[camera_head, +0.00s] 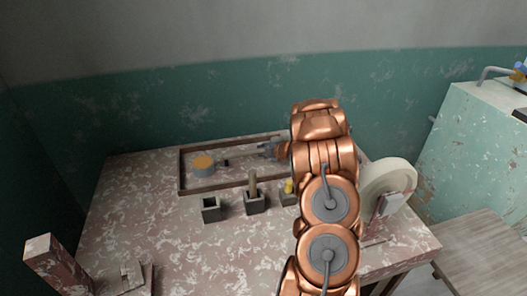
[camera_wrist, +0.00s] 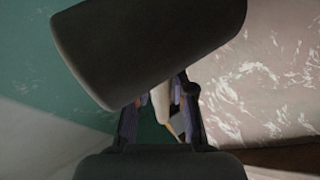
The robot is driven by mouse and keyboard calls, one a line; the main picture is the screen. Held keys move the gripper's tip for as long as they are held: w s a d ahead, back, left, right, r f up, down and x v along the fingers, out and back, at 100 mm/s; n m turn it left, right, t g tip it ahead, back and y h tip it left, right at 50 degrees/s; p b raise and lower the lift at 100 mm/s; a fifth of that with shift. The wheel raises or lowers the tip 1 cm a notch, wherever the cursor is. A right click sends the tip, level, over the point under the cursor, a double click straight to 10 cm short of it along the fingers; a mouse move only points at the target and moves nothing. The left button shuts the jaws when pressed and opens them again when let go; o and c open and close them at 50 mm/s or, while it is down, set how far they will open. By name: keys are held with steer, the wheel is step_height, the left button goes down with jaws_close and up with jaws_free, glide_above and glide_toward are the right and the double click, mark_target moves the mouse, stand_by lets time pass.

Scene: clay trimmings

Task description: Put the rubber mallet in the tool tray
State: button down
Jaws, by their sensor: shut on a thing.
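In the wrist view, the mallet (camera_wrist: 150,45) shows as a large dark cylindrical head close to the camera, tilted, with a pale handle (camera_wrist: 161,102) below it. My gripper (camera_wrist: 160,112) has its two fingers on either side of the handle and is shut on it. In the head view my copper arm reaches over the right part of the table, and the mallet cannot be made out behind it. A shallow brown-rimmed tray (camera_head: 181,172), which looks like the tool tray, lies at the back of the table; the arm hides its right end.
A grey tin with an orange top (camera_head: 203,165) and a small dark piece (camera_head: 227,162) are in the tray. Small dark boxes (camera_head: 211,214) stand before it, one holding a wooden handle (camera_head: 253,184). A pale wheel (camera_head: 388,178) stands right. The front table is mostly clear.

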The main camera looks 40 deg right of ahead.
steer(key=shift+f+b, duration=0.35)
steer(key=shift+f, duration=0.1)
steer(key=c, duration=0.9)
jaws_free()
steer(key=v, duration=1.2)
